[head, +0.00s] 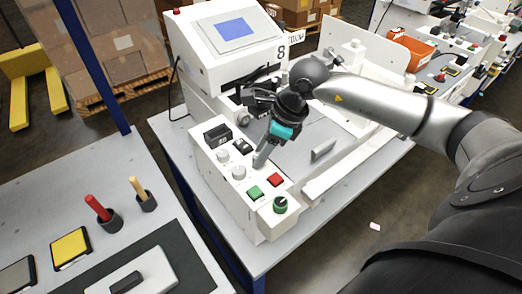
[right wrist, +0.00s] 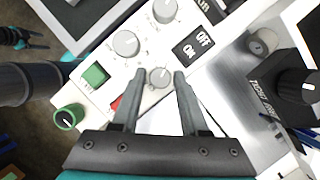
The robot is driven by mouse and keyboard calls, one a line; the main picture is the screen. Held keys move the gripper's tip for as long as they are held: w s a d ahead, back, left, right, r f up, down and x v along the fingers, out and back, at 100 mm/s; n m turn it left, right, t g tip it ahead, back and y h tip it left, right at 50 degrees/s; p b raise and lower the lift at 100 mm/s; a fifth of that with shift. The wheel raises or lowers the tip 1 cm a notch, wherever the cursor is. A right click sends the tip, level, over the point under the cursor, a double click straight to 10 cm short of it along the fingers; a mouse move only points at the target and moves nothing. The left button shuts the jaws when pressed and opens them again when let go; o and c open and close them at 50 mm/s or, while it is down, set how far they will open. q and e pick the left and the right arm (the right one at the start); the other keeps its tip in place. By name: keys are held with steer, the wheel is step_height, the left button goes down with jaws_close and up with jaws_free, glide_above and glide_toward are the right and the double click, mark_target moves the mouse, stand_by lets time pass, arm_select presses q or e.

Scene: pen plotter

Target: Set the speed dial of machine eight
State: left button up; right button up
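Machine eight (head: 240,55) is a white cabinet marked 8, with a blue screen and a low control panel in front. My right gripper (head: 260,163) is over this panel, fingers pointing down. In the right wrist view its open fingertips (right wrist: 159,76) stand either side of a small grey dial (right wrist: 160,77), with a slight gap on each side. The dial's label is too small to read. Two larger grey knobs (right wrist: 125,43) (right wrist: 166,10) are beside it. In the head view the fingers hide the small dial. My left gripper is not visible in the head view.
Close by are an ON/OFF rocker (right wrist: 193,47), a green button (right wrist: 95,75), a partly covered red button (right wrist: 115,103) and a green knob (right wrist: 69,118). A black knob (right wrist: 297,85) stands to the right.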

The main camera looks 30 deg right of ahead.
jaws_close()
steer(key=shift+m, duration=0.4)
steer(key=m+t+h+b, duration=0.1)
steer(key=m+b, duration=0.1)
steer(key=m, duration=0.1)
steer(key=shift+a+m, duration=0.1)
steer(key=shift+m, duration=0.2)
steer(key=shift+a+m+t+h+b, duration=0.15)
steer(key=shift+m+h+b, duration=0.4)
steer(key=shift+m, duration=0.55)
steer(key=shift+d+m+t+h+b, duration=0.1)
steer(key=shift+m+t+h+b, duration=0.15)
steer(key=shift+m+h+b, duration=0.6)
steer(key=shift+m+y, duration=0.4)
steer(key=shift+m, duration=0.05)
steer(key=shift+r, duration=0.1)
steer(key=shift+o, duration=1.8)
jaws_free()
steer(key=shift+s, duration=0.1)
